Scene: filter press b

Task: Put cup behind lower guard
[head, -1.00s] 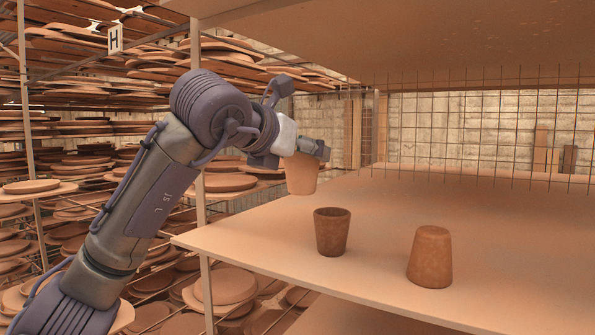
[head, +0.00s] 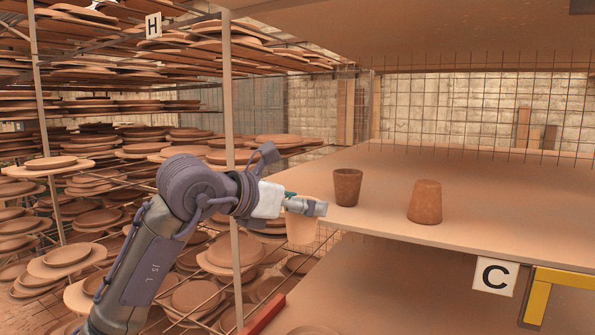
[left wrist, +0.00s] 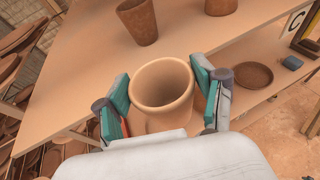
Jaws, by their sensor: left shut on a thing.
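My left gripper (head: 308,206) is shut on a light tan cup (head: 300,229), held beside the left front edge of the upper shelf (head: 470,190). In the left wrist view the gripper's teal pads (left wrist: 161,97) press both sides of the cup (left wrist: 165,82), whose open mouth faces the camera. A darker brown cup (head: 347,187) stands upright on the shelf, and another (head: 425,202) stands upside down to its right. I cannot tell which part is the lower guard; a yellow frame (head: 538,300) is at lower right. My right gripper is not in view.
A post (head: 231,150) stands left of the shelf. Racks of clay discs (head: 70,255) fill the left. A wire mesh (head: 470,105) closes the shelf's back. A lower shelf holds a shallow dish (left wrist: 253,75) and a blue object (left wrist: 291,62). A C sign (head: 495,276) hangs at the front.

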